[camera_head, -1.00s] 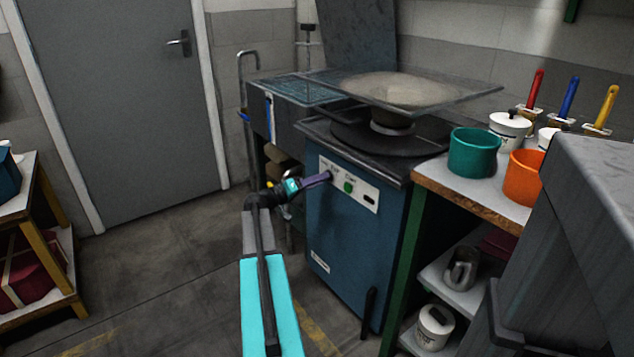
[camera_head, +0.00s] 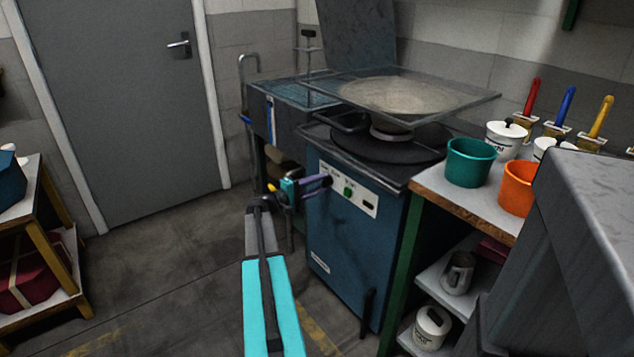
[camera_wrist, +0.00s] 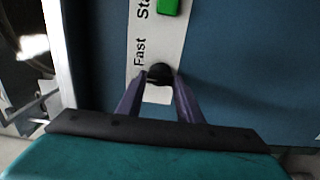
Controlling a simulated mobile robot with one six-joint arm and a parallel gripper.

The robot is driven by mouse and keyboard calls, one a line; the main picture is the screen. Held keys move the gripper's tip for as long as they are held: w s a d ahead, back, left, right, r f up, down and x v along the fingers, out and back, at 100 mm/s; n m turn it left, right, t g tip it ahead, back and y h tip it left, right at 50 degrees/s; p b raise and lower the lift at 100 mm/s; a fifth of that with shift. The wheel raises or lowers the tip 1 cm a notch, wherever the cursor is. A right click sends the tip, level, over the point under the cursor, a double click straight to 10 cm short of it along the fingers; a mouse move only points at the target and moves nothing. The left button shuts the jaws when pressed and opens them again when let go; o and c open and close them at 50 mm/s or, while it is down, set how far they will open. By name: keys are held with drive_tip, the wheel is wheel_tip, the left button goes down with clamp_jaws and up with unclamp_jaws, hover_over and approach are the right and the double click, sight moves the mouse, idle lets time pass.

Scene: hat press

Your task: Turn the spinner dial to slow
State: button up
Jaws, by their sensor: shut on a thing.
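The spinner is a blue cabinet (camera_head: 352,237) with a white control strip (camera_head: 362,203) near its top front. My gripper (camera_head: 328,181) reaches the left end of that strip. In the wrist view, a small black round dial (camera_wrist: 159,73) sits on the strip beside the printed word "Fast". My gripper's purple fingers (camera_wrist: 160,86) are shut on the dial, one on each side. The dial's pointer and the "Slow" marking cannot be made out. A green button (camera_head: 348,193) is right of the dial; it also shows in the wrist view (camera_wrist: 168,6).
A clear square cover (camera_head: 455,100) stands over the spinner's dark round plate (camera_head: 425,150). Right of it, a bench (camera_head: 440,195) holds a teal pot (camera_head: 471,162) and an orange pot (camera_head: 517,188). A grey block (camera_head: 590,230) fills the right foreground.

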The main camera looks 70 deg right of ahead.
drive_tip(key=shift+w+d+r+n+p, duration=0.1)
drive_tip(key=shift+n+p, duration=1.35)
drive_tip(key=shift+n, duration=0.55)
drive_tip(key=shift+d+r+n+p, duration=0.1)
drive_tip(key=shift+n+p, duration=1.3)
drive_tip(key=shift+n, duration=0.6)
drive_tip(key=o, duration=1.1)
drive_tip(key=shift+a+f, duration=0.1)
drive_tip(key=shift+a+f, duration=0.1)
drive_tip(key=shift+a, duration=0.05)
